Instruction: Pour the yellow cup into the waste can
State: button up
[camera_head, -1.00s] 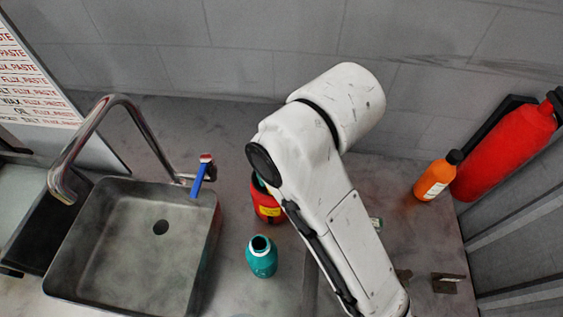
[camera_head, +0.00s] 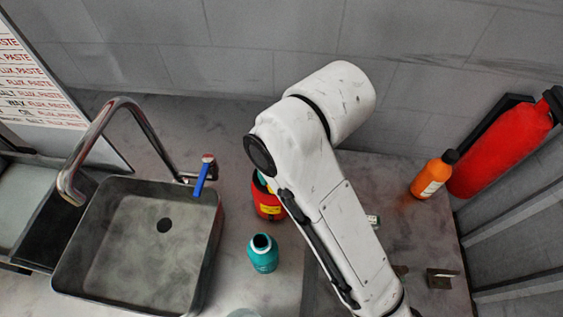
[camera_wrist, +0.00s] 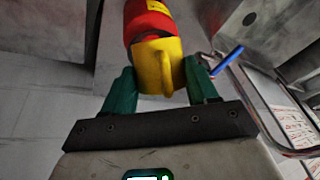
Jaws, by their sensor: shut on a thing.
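The yellow cup (camera_wrist: 157,65) is between the green fingers of my gripper (camera_wrist: 160,88), which is shut on it; its handle faces the wrist camera. The red waste can (camera_wrist: 148,20), with a yellow label, is just beyond the cup in the wrist view. In the head view the red can (camera_head: 267,208) stands on the counter, partly behind my white arm. A small bit of teal and yellow shows at its top there; the rest of my gripper and the cup is hidden. I cannot tell the cup's exact tilt or whether it touches the can.
A teal bottle (camera_head: 262,254) stands in front of the can. A sink (camera_head: 140,255) with a tall faucet (camera_head: 128,103) and blue-handled valve (camera_head: 202,178) is on the left. An orange bottle (camera_head: 433,175) and red extinguisher (camera_head: 500,150) are at the right. A wall closes the back.

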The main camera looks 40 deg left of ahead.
jog(key=shift+r+p, duration=0.15)
jog(key=shift+p, duration=0.75)
jog(key=shift+w+a+r+g+h+p, duration=0.15)
jog(key=shift+a+r+g+h+p, duration=0.1)
jog(key=shift+g+h+p, duration=0.4)
